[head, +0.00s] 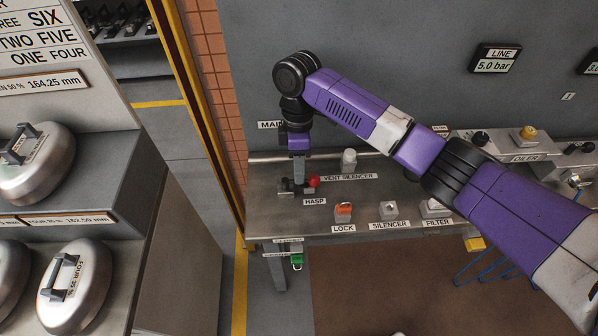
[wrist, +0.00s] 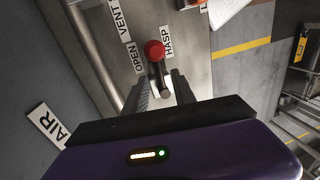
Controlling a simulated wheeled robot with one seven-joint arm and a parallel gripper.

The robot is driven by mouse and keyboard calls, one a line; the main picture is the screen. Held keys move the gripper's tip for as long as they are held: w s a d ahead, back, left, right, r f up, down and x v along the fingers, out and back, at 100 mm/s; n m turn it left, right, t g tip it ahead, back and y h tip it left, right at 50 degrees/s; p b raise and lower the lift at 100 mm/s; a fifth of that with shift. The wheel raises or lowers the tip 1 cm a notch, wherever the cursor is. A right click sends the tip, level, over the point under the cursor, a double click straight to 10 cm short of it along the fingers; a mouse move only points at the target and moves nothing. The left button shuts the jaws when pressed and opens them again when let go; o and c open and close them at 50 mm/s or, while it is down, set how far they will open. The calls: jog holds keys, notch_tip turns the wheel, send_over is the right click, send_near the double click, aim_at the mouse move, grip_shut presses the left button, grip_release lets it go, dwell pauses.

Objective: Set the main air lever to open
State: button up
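The main air lever has a red ball knob (head: 314,181) and a dark stem, on the left part of the grey bench. In the wrist view its red knob (wrist: 154,50) lies just past my fingertips, beside the OPEN label (wrist: 135,57) and the HASP label (wrist: 168,40). My gripper (head: 298,176) points down at the lever's base in the head view, and hides part of it. In the wrist view my gripper (wrist: 162,84) has its two fingers apart, with the lever's stem end between or just below them. I cannot tell whether they touch it.
The bench also bears a grey vent silencer (head: 349,158), an orange-topped lock (head: 343,210), a silencer block (head: 389,209) and a filter (head: 435,208). A wall stands behind. At left is a rack of round metal weights (head: 75,285). A yellow post (head: 200,110) stands between.

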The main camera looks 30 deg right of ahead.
notch_tip(320, 180, up, 6)
jog(key=w, duration=0.1)
jog(key=shift+d+b, duration=0.25)
jog(key=shift+b, duration=0.05)
dwell(0.3)
